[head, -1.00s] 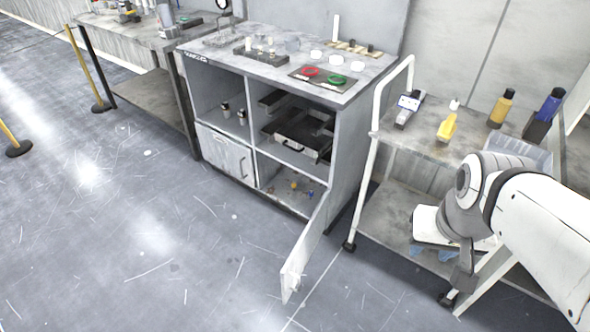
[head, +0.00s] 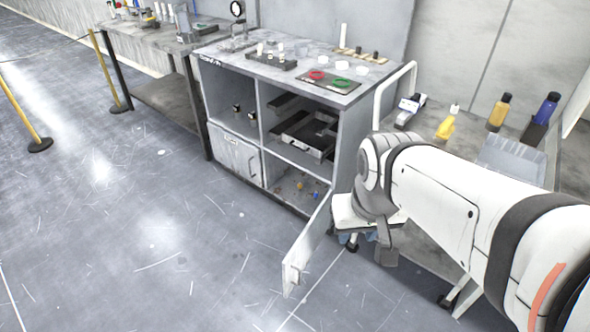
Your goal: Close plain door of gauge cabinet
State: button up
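The gauge cabinet (head: 346,147) stands in the middle of the head view. Its plain door (head: 306,250) is at the lower right compartment and stands wide open, swung out toward the front over the floor. A small handle shows near the door's free end. The open compartment holds a few small items. The labelled door (head: 236,156) at lower left is shut. My gripper (head: 388,257) is to the right of the open door, apart from it. Its fingers are small and partly hidden by my own wrist, so their opening does not show.
A white-framed cart (head: 432,130) with bottles stands right of the cabinet, behind my arm. A drawer (head: 305,140) sticks out in the upper right compartment. Another bench (head: 160,45) and yellow posts (head: 25,125) are at left. The floor in front is clear.

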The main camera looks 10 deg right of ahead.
aim_at(295, 262)
jog(key=z, duration=0.05)
jog(key=i, duration=1)
jog(key=u, duration=0.25)
jog(key=k, duration=0.4)
jog(key=z, duration=0.15)
